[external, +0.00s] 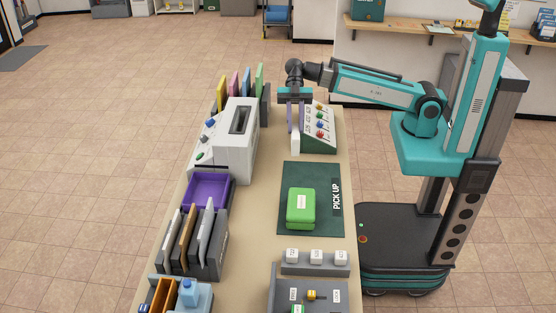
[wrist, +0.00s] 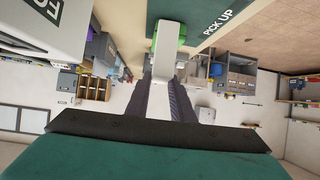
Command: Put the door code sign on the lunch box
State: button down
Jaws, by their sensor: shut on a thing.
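My gripper (external: 294,124) is shut on a white, narrow, slab-like thing, which I take to be the door code sign (external: 296,142); no writing on it is readable. It hangs below the fingers, beside the sloped button panel. In the wrist view the white sign (wrist: 166,60) sits between the two dark fingers. The lunch box (external: 301,213) is green with a pale label on its lid and lies on the dark green pick-up mat. The sign is apart from it, farther back along the counter. In the wrist view part of the green box (wrist: 183,34) shows behind the sign.
The green mat (external: 329,172) has bare room around the box. The button panel (external: 318,143) stands right of my gripper, a white machine (external: 238,145) left. A purple tray (external: 208,190), a file rack (external: 213,254) and a row of white blocks (external: 316,256) stand nearer the front.

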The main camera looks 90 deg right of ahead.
jog(key=s+a+n+g+h+b, duration=0.1)
jog(key=s+a+n+g+b, duration=0.2)
jog(key=s+a+b, duration=0.8)
jog(key=shift+s+a+f+n+g+b, duration=0.25)
jog(key=shift+s+n+g+b, duration=0.35)
jog(key=shift+s, duration=1.4)
jog(key=shift+w, duration=0.1)
jog(key=w+a+p, duration=0.1)
jog(key=p, duration=0.3)
jog(key=w+a+p, duration=0.1)
jog(key=w+p, duration=0.1)
jog(key=p, duration=0.3)
jog(key=shift+w+a+p, duration=0.2)
jog(key=shift+a+p, duration=0.1)
jog(key=p, duration=0.3)
jog(key=shift+w+a+f, duration=0.1)
jog(key=shift+w+a, duration=0.2)
